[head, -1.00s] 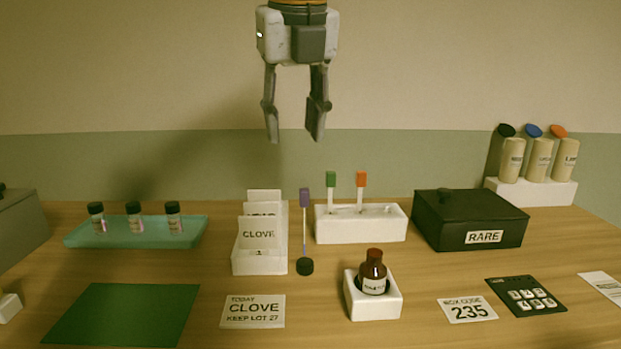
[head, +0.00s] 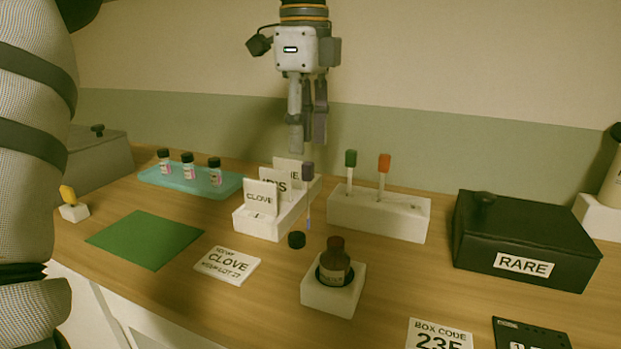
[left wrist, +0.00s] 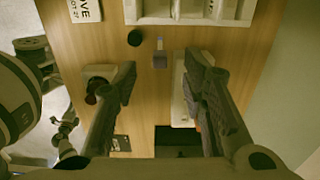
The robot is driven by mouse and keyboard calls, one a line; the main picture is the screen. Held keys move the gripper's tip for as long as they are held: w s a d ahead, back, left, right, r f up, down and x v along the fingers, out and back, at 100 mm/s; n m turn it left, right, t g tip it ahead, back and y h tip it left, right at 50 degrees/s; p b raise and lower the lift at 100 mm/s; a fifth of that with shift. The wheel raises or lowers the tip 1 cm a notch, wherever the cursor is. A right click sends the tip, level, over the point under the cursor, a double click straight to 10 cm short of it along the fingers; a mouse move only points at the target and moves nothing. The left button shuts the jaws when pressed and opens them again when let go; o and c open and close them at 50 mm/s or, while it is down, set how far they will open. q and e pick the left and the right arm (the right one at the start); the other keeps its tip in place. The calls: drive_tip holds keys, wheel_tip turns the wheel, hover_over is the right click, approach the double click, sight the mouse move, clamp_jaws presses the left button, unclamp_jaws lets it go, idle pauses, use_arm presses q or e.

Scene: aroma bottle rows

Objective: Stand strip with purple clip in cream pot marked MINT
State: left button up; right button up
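The strip with the purple clip (head: 308,171) stands upright between the card box and the white strip holder. Its pale lower part shows near the black cap (head: 296,240); what supports it I cannot tell. In the left wrist view the clip (left wrist: 160,60) lies between and beyond my fingertips, apart from them. My left gripper (head: 307,145) hangs above and behind the strip, pointing down. Its fingers are spread and empty in the left wrist view (left wrist: 162,82). My right gripper is out of view.
The white strip holder (head: 395,217) bears green and orange clips. The card box (head: 250,224), amber bottle in its white block (head: 330,295), and black RARE box (head: 525,235) crowd the middle and right. A green mat (head: 145,239) lies left, before a teal tray (head: 222,187).

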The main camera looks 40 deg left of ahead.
sight(308, 163)
use_arm(q)
wheel_tip(308, 163, down, 7)
drive_tip(key=shift+d+f, duration=0.15)
drive_tip(key=shift+f, duration=0.05)
clamp_jaws()
drive_tip(key=shift+d+r, duration=0.1)
drive_tip(key=shift+r, duration=0.05)
